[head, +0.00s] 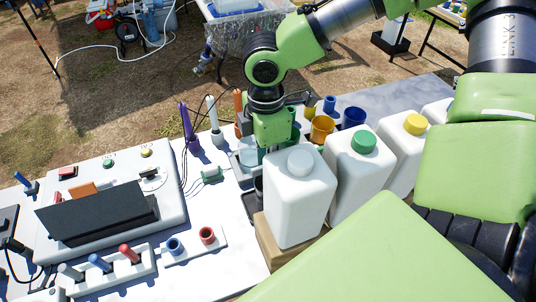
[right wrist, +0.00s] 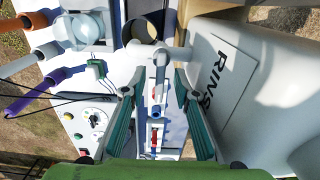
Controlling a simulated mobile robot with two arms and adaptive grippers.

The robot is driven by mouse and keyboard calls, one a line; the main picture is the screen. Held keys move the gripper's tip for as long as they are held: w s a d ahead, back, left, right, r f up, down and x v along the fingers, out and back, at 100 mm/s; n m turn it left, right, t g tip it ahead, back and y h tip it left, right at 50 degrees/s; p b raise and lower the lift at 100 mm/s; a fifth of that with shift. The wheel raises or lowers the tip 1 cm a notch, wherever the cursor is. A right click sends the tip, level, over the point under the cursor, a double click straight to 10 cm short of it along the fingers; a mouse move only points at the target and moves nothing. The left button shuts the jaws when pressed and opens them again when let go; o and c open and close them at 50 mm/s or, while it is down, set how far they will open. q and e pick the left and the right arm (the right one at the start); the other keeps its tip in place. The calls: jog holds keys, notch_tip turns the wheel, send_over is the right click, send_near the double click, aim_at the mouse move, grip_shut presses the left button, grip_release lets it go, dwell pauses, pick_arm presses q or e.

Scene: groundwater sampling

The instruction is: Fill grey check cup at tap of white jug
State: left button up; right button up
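The white jug (head: 299,195) with a white cap stands on a wooden block (head: 268,243) in the head view. In the right wrist view the jug (right wrist: 235,85) is on the right, with a partly legible "RINS" label. Its pale tap (right wrist: 163,56) juts out to the left. My right gripper (head: 268,147) is beside the jug. In the right wrist view my right gripper (right wrist: 157,88) is open, its fingers apart on either side of the tap's line. A dark grey cup (right wrist: 144,27) shows near the tap; whether it sits directly under the outlet is unclear. My left gripper is not in view.
Green-capped (head: 358,165) and yellow-capped (head: 405,148) jugs stand to the right. A meter case (head: 110,170) and a rack (head: 195,245) are left.

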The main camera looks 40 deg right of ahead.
grip_shut()
jog(key=m, duration=0.2)
jog(key=w+m, duration=0.1)
jog(key=m, duration=0.2)
jog(key=shift+d, duration=0.2)
